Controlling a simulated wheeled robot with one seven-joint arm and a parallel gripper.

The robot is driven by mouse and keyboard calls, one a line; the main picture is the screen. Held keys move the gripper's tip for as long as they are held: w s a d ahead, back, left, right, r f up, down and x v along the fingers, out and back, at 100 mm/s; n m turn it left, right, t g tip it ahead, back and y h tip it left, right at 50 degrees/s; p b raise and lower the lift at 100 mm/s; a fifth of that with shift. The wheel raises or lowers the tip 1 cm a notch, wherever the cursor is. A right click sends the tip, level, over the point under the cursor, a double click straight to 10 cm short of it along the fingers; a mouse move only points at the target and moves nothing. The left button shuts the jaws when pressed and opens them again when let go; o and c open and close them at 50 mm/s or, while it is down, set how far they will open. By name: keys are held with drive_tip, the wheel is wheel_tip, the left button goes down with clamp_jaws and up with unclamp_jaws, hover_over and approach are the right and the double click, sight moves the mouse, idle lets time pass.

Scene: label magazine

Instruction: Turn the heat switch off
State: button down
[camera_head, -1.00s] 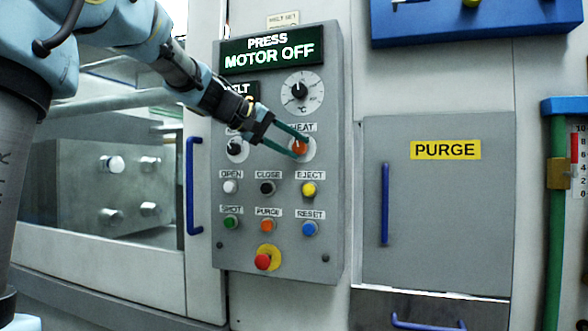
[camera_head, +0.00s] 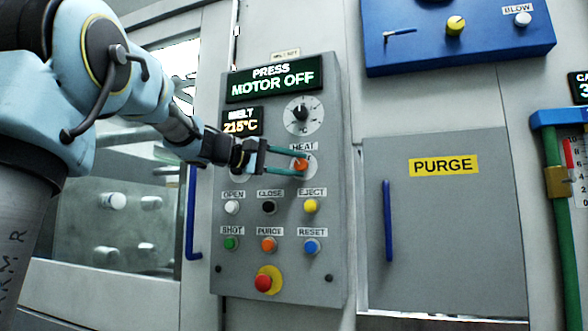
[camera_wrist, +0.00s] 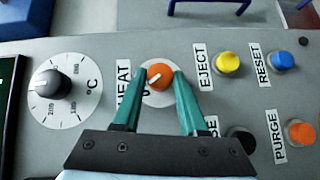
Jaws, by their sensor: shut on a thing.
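The heat switch is an orange rotary knob (camera_head: 300,164) under the HEAT label on the grey control panel (camera_head: 330,230). It also shows in the wrist view (camera_wrist: 160,76), with a pale pointer line lying at a slant across its face. My gripper (camera_head: 303,163) reaches in from the left, its two green fingers at the knob. In the wrist view my gripper (camera_wrist: 161,80) has one finger on each side of the knob, shut on it. The label's left part of the switch's markings is hidden by a finger.
The temperature dial (camera_head: 302,115) sits above the switch, with the MOTOR OFF display (camera_head: 272,80) over it. Several push buttons, including yellow EJECT (camera_head: 311,206) and a red stop button (camera_head: 264,282), lie below. A blue box (camera_head: 400,55) juts out at upper right.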

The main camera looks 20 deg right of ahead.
drive_tip(key=shift+c, duration=2.2)
unclamp_jaws()
drive_tip(key=shift+a, duration=0.1)
drive_tip(key=a+b, duration=0.1)
drive_tip(key=a, duration=0.9)
drive_tip(key=shift+s+a+r, duration=0.15)
drive_tip(key=shift+a+r, duration=0.15)
drive_tip(key=shift+r, duration=0.15)
drive_tip(key=shift+f, duration=0.1)
